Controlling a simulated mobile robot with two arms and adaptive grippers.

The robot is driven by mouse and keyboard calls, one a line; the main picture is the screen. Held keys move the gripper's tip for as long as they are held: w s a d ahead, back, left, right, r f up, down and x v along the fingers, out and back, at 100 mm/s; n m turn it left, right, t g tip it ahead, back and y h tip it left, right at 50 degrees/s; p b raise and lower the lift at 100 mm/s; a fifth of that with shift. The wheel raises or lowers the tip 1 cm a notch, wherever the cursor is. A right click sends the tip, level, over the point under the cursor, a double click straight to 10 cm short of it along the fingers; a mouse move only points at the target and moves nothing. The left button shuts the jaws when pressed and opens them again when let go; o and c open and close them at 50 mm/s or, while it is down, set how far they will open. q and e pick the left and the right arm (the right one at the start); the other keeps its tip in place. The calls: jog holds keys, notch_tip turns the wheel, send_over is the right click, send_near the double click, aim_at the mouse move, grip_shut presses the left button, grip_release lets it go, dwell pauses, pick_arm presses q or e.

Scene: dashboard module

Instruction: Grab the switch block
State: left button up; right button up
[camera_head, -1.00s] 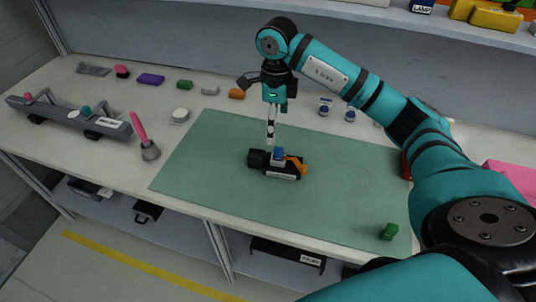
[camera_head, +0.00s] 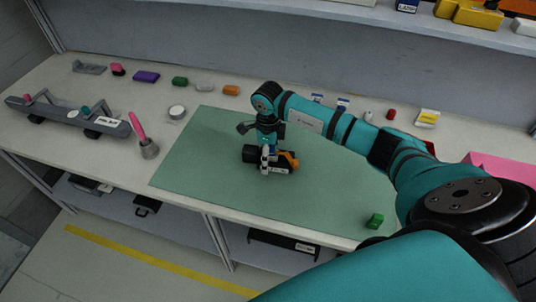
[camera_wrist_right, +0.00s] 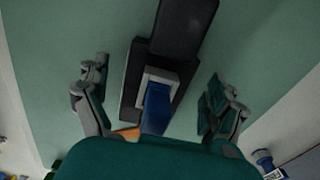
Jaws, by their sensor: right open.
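A black and orange device (camera_head: 284,160) lies on the green mat (camera_head: 200,150). A blue block (camera_wrist_right: 157,105), which looks like the switch block, sits in a grey square frame on the device's black body (camera_wrist_right: 184,30). My right gripper (camera_head: 266,160) is down at the device in the head view and covers most of the blue block. In the right wrist view its open fingers (camera_wrist_right: 155,95) stand on either side of the block and black body, with gaps on both sides. Contact with the device or mat cannot be told. My left gripper is not in view.
A grey bar with pink and teal knobs (camera_head: 70,117) lies at the left of the table. A pink-handled tool (camera_head: 139,130) stands beside the mat. A green cube (camera_head: 375,221) sits at the mat's near right. Several small coloured blocks line the back; a shelf (camera_head: 420,24) runs above.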

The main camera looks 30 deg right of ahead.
jog(key=shift+f, duration=0.15)
jog(key=c, duration=0.9)
jog(key=shift+c, duration=0.9)
jog(key=c, duration=0.4)
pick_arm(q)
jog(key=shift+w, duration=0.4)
pick_arm(e)
jog(key=shift+o, duration=0.2)
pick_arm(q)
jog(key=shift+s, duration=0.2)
